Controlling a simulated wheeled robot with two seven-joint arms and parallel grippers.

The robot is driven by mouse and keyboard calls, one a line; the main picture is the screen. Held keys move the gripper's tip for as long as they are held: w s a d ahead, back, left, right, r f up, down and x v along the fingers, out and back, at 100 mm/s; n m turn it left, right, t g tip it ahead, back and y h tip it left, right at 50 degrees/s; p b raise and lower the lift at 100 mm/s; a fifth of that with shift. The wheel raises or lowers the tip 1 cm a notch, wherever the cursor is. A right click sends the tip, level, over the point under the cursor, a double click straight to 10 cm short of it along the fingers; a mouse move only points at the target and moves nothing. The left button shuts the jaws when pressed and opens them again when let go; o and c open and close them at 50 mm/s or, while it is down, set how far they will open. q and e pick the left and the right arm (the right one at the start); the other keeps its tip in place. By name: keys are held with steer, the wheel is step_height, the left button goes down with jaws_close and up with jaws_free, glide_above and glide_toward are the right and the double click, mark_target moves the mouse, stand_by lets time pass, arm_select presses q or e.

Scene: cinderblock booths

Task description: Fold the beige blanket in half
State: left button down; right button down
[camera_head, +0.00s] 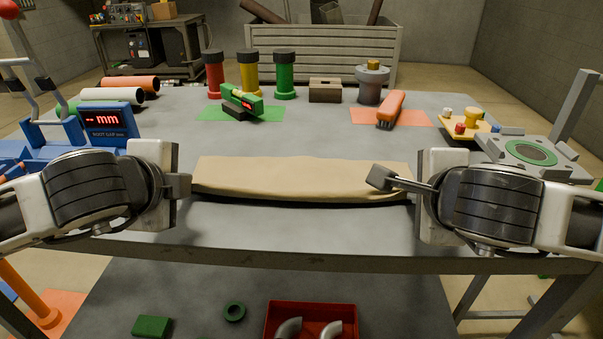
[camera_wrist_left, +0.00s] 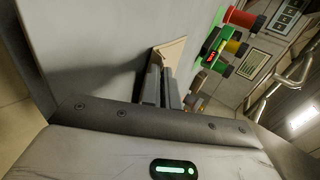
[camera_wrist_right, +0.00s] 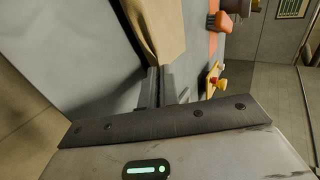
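The beige blanket (camera_head: 300,178) is a long, narrow strip across the middle of the grey table, with a dark shadow under its near edge. My left gripper (camera_head: 180,186) is at its left end. In the left wrist view the blanket (camera_wrist_left: 170,52) narrows to the nearly closed fingers (camera_wrist_left: 164,80), which pinch its edge. My right gripper (camera_head: 384,178) is at its right end. In the right wrist view the blanket (camera_wrist_right: 158,28) runs down to the fingers (camera_wrist_right: 160,80), which hold its edge. I cannot tell how much of the blanket touches the table.
A blue gauge (camera_head: 100,128) stands left, a grey fixture (camera_head: 530,155) right. Bare table lies before the blanket.

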arm_select(q)
steer(key=c, duration=1.3)
jaws_free()
arm_select(e)
steer(key=c, duration=1.3)
jaws_free()
arm_select(q)
steer(key=s+r, duration=0.1)
steer(key=r, duration=0.2)
steer(key=s+r, duration=0.1)
steer(key=r, duration=0.2)
steer(key=s+r, duration=0.2)
steer(key=r, duration=0.1)
arm_select(e)
steer(key=s+r, duration=0.1)
steer(key=r, duration=0.2)
steer(key=s+r, duration=0.1)
steer(key=r, duration=0.2)
steer(key=s+r, duration=0.2)
steer(key=r, duration=0.1)
